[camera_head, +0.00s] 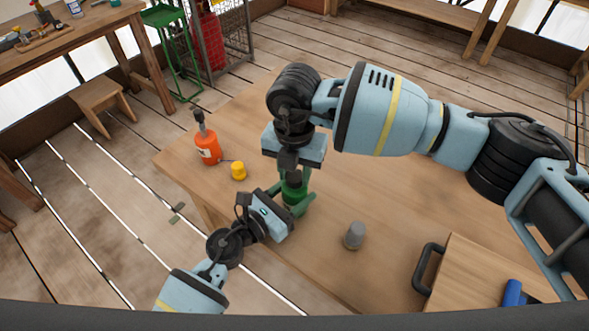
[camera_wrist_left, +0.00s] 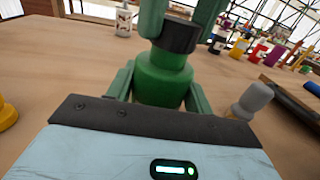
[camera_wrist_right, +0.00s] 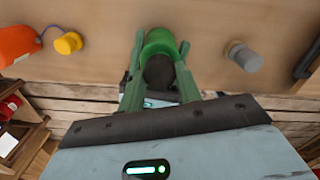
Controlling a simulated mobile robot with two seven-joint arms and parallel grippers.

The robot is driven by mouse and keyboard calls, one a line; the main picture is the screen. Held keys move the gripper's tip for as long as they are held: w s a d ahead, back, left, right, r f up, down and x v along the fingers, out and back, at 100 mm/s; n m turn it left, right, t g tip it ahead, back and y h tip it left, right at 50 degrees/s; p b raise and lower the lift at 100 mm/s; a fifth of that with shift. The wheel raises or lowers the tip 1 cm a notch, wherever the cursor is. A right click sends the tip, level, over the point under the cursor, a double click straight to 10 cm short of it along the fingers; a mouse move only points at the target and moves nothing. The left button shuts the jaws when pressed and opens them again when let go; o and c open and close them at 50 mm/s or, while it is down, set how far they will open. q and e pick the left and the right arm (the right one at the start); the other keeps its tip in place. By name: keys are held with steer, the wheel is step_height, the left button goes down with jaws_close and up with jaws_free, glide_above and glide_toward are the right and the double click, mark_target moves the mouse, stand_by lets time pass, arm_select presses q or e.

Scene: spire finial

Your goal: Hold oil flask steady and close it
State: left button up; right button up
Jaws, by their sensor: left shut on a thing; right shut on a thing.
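The green oil flask (camera_head: 293,193) stands near the front edge of the wooden table, with a black cap (camera_wrist_left: 180,37) on its neck. My left gripper (camera_head: 301,205) is shut around the flask's body from the side; its green fingers also show in the left wrist view (camera_wrist_left: 160,88). My right gripper (camera_head: 295,179) comes from above and is shut on the black cap. In the right wrist view the dark cap (camera_wrist_right: 160,72) lies between the green fingers, with the flask's green body (camera_wrist_right: 158,40) behind it. I cannot tell how tightly the cap sits.
An orange bottle (camera_head: 207,147) with a dark top and a yellow container (camera_head: 238,171) stand left of the flask. A grey container (camera_head: 354,236) stands to its right. A wooden box (camera_head: 470,275) with a black handle (camera_head: 427,269) and a blue item (camera_head: 513,294) is farther right.

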steer(key=shift+f, duration=0.55)
steer(key=m, duration=1.1)
steer(key=shift+m, duration=0.4)
steer(key=m, duration=0.5)
steer(key=shift+w, duration=0.1)
steer(key=o, duration=1)
steer(key=shift+c, duration=0.2)
